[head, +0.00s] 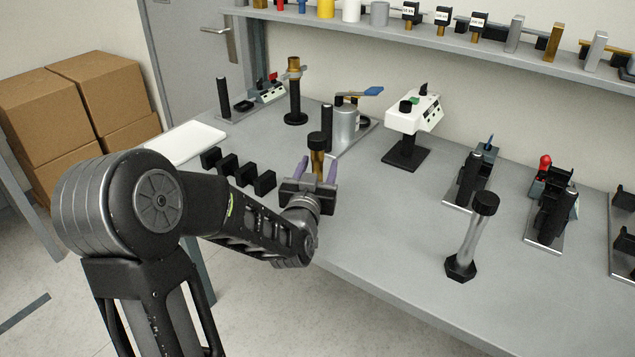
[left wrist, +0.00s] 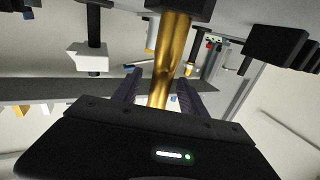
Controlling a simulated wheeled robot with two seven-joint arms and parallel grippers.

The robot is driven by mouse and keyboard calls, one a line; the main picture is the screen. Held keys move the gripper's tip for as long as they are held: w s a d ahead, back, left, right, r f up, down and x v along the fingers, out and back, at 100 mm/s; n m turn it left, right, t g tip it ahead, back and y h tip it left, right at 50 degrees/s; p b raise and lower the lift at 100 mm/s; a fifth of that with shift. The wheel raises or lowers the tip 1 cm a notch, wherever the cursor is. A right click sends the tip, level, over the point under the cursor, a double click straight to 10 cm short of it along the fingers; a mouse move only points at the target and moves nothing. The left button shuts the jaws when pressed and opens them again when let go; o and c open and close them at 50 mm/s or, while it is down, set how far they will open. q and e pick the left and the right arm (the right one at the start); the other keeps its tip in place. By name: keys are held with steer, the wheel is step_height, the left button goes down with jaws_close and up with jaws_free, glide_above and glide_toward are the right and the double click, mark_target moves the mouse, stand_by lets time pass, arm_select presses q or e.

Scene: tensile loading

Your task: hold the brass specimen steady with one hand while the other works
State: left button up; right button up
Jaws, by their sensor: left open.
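The brass specimen (head: 317,158) stands near the front edge of the grey bench, with a dark cap on its upper end. In the left wrist view the brass specimen (left wrist: 170,55) appears as a golden, waisted bar joined to a dark block. My left gripper (head: 318,170) has its two purplish fingers apart, one on each side of the bar in the picture. In the left wrist view the left gripper (left wrist: 157,90) also shows open, with the bar between its fingers; contact cannot be made out. The specimen's lower end is hidden behind my gripper. My right gripper is not in view.
Several black blocks (head: 227,167) line the bench left of the gripper. A silver specimen with black ends (head: 472,235) stands to the right. A grey-and-blue device (head: 345,128) and a white instrument (head: 414,112) stand behind.

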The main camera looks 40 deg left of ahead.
arm_select(q)
steer(key=shift+x, duration=0.9)
jaws_close()
stand_by(1.0)
steer(key=shift+r, duration=0.15)
